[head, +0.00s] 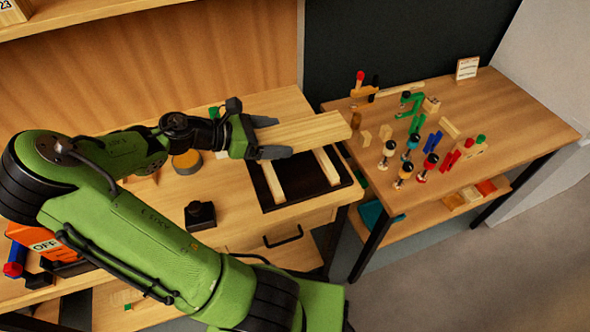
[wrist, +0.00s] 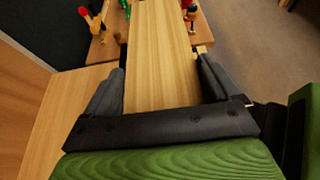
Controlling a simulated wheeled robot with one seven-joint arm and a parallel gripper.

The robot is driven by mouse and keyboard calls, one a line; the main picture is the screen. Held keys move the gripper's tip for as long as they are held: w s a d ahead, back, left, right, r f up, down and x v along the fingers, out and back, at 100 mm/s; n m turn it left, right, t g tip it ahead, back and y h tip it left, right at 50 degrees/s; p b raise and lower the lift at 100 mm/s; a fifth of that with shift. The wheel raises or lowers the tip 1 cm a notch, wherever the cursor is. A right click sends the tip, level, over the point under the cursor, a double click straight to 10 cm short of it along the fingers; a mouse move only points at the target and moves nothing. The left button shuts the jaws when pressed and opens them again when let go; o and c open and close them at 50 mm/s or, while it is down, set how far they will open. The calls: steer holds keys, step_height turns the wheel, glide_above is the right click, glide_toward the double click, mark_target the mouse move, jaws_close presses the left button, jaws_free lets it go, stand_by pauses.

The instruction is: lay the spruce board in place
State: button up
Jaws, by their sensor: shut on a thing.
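The spruce board (head: 305,131) is a pale, long wooden piece held out level in my gripper (head: 268,138). The gripper is shut on its near end, with one black finger along each side. In the wrist view the board (wrist: 160,55) runs straight away between the fingers of my gripper (wrist: 160,88). The board is above a black mat (head: 337,185) with two pale wooden strips (head: 327,167) on it, near the bench's right end. The board looks raised above the strips; the exact gap cannot be told. The mat's far part is hidden behind the board and gripper.
The bench (head: 225,195) also holds a black block with a knob (head: 200,214) and a round tin (head: 187,162). A second table (head: 520,125) at right carries several clamps, small wooden pieces and coloured-handled tools. A wooden panel (head: 200,70) stands behind the bench.

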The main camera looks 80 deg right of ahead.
step_height(320, 180, down, 10)
steer(key=b, duration=0.4)
steer(key=shift+r, duration=0.2)
steer(key=o, duration=0.9)
steer(key=p+v, duration=0.4)
steer(key=v, duration=0.8)
steer(key=shift+r, duration=0.1)
